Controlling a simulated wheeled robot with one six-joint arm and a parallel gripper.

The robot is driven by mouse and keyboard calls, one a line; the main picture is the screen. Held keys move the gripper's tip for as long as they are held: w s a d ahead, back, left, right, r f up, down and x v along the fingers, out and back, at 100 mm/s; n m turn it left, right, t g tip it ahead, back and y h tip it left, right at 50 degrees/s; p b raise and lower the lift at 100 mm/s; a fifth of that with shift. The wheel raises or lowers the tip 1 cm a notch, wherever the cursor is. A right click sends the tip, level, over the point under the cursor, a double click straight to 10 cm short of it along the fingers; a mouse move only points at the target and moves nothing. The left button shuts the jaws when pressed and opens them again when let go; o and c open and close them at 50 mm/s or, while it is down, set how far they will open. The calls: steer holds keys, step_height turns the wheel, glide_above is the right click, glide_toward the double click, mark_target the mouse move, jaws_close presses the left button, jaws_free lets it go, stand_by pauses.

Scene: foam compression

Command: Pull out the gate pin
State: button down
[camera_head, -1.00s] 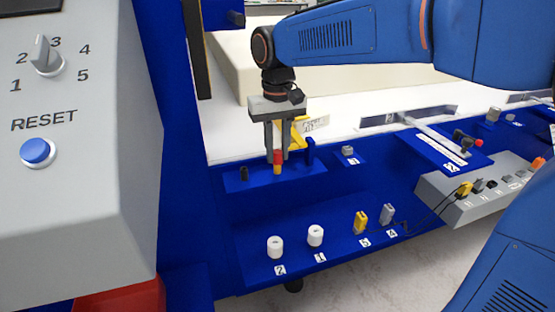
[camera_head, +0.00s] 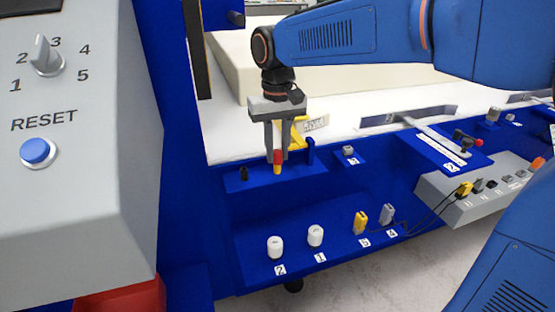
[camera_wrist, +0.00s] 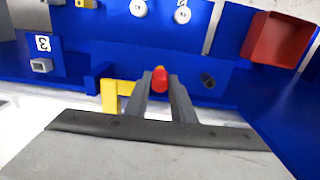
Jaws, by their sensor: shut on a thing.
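A small pin with a red end and a yellow end, which I take to be the gate pin (camera_head: 277,157), sits between the fingers of my gripper (camera_head: 278,152). In the wrist view my gripper (camera_wrist: 162,88) is shut on it, and its red end (camera_wrist: 160,80) shows between the fingertips. A yellow bracket (camera_head: 299,131) stands close behind the fingers. It also shows left of the fingers in the wrist view (camera_wrist: 112,96). The pin is in front of a blue ledge (camera_head: 262,180); I cannot tell whether it touches anything there.
A black peg (camera_head: 244,173) stands on the ledge left of the pin. Two white cylinders (camera_head: 275,247) and yellow and grey connectors (camera_head: 361,222) stand on the lower blue shelf. A grey control panel (camera_head: 75,150) fills the left side. A red bin (camera_wrist: 278,38) shows in the wrist view.

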mark_target(277, 151)
steer(key=shift+r, duration=1.8)
stand_by(1.3)
steer(key=shift+r, duration=2.45)
